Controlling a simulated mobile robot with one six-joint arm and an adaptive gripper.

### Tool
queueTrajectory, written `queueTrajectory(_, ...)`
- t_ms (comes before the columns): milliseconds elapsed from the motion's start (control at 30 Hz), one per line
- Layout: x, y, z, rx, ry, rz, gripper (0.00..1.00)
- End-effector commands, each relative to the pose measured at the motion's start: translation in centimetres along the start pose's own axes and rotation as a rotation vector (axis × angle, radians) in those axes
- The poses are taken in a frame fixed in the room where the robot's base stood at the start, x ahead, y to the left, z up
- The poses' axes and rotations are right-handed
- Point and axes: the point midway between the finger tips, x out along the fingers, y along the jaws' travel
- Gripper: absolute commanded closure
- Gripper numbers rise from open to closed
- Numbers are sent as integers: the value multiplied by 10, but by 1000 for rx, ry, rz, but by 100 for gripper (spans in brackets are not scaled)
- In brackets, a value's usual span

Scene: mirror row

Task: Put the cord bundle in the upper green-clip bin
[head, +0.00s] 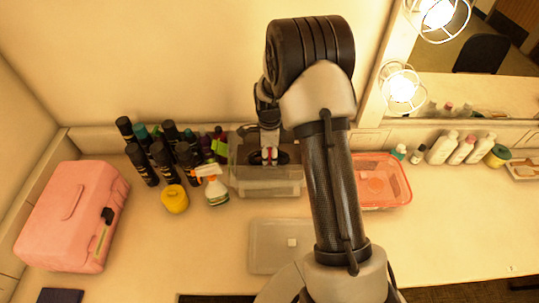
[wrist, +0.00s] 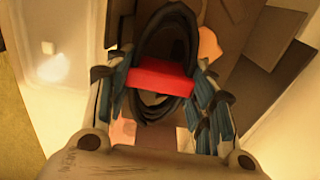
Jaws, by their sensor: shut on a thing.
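The cord bundle (wrist: 163,80) is a black coil with a red band around its middle. My gripper (wrist: 160,85) is shut on it, with a finger on each side of the red band. In the head view my gripper (head: 268,150) points down with the bundle (head: 283,158) at the clear bin (head: 267,190) by the back wall. I cannot tell whether the bundle is above the rim or inside the bin. My arm hides part of the bin's right side.
A reddish tray (head: 385,182) stands to the right. A flat clear box (head: 275,255) lies in front. A pink case (head: 72,215) is at far left.

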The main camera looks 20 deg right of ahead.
Motion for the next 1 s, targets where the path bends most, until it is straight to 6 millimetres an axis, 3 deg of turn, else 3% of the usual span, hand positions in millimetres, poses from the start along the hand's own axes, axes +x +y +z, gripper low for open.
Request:
queueTrajectory(33,3,0,0,0,0,0,80)
queueTrajectory(67,3,0,0,0,0,1,50)
queueTrajectory(167,2,0,0,0,0,1,43)
queueTrajectory(567,-3,0,0,0,0,0,42)
queueTrajectory(667,-15,-1,0,0,0,-2,42)
queueTrajectory(1000,-88,-1,0,0,-1,-4,42)
